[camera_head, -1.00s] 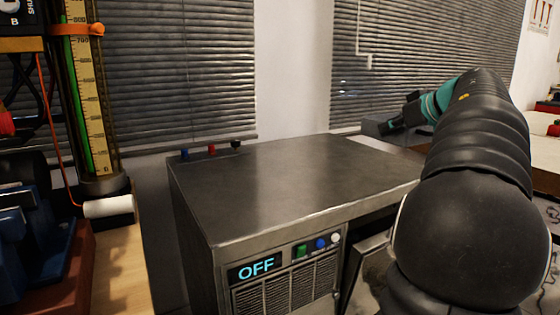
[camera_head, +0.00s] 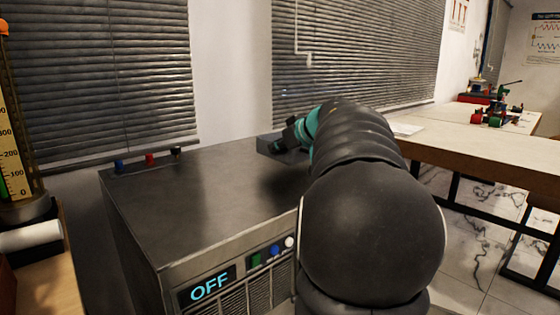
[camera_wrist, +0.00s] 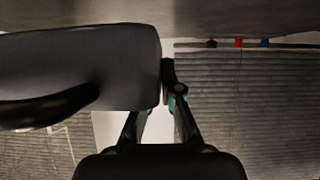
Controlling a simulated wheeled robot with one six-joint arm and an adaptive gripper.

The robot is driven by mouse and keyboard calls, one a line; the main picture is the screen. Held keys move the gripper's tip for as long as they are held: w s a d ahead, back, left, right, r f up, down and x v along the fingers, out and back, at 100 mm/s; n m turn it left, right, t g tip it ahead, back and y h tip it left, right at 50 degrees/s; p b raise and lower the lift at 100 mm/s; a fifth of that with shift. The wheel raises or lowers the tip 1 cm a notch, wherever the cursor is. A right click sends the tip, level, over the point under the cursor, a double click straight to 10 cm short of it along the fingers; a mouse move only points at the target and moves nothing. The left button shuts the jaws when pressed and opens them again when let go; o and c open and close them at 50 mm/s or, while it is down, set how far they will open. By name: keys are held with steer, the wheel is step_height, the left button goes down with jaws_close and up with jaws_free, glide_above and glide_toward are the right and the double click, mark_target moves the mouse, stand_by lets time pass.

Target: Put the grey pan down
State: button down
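The grey pan (camera_head: 268,143) is held at the far right of the metal cabinet's top (camera_head: 190,195). My gripper (camera_head: 291,135) and arm hide part of it. A dark shadow on the top below suggests the pan is above the surface, but the gap cannot be judged. In the wrist view the pan (camera_wrist: 80,62) fills the upper left, with a dark curved part along its lower edge. My gripper's fingers (camera_wrist: 170,88) close together at the pan's right edge there, and the exact grip point is partly hidden.
The middle and left of the cabinet top are clear. Blue, red and black knobs (camera_head: 149,159) stand along its back left edge. The cabinet display reads OFF (camera_head: 209,286). A wooden bench (camera_head: 480,150) stands at right, and a window blind (camera_head: 100,80) hangs behind.

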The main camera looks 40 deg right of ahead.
mark_target(278, 160)
steer(key=shift+f, duration=2)
steer(key=shift+f, duration=0.15)
steer(key=c, duration=1.3)
jaws_free()
steer(key=shift+s+d+r, duration=0.1)
steer(key=shift+s+r, duration=0.1)
steer(key=shift+r, duration=0.05)
steer(key=v, duration=1.1)
steer(key=shift+s+r, duration=0.1)
steer(key=shift+s, duration=0.2)
